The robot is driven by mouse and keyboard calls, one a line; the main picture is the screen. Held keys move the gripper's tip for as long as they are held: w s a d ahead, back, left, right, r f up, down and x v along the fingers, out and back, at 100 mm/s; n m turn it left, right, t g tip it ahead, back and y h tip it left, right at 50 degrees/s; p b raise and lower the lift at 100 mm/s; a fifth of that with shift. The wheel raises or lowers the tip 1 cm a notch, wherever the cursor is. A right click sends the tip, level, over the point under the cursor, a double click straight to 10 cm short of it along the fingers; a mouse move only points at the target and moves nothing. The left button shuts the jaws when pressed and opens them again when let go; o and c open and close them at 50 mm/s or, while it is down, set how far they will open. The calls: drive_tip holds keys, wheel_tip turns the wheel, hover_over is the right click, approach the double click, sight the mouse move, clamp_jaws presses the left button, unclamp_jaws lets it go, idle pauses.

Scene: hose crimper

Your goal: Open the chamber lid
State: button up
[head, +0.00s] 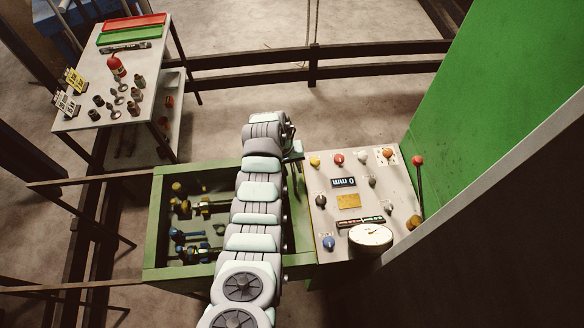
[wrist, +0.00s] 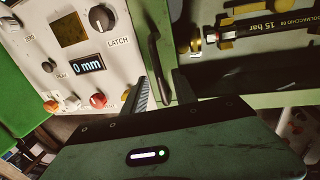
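The green chamber (head: 160,225) stands under my arm in the head view, with blue and brass fittings visible inside. I cannot make out a separate lid panel over it. A dark curved handle (wrist: 154,58) runs along the green edge between chamber and control panel in the wrist view. My gripper (wrist: 162,90) is open, its two fingers apart with the handle's near end between them in the picture; I cannot tell whether they touch it. In the head view my gripper (head: 292,153) is at the chamber's far right corner, partly hidden by my arm.
The control panel (head: 334,246) right of the chamber carries knobs, a gauge (head: 370,236), a "0 mm" display (wrist: 88,66) and a LATCH knob (wrist: 102,18). A red-knobbed lever (head: 418,180) stands at its right, beside a green wall (head: 490,100). A tool table (head: 88,78) stands far left.

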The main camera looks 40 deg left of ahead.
drive_tip(key=shift+c, duration=0.3)
clamp_jaws()
idle(1.1)
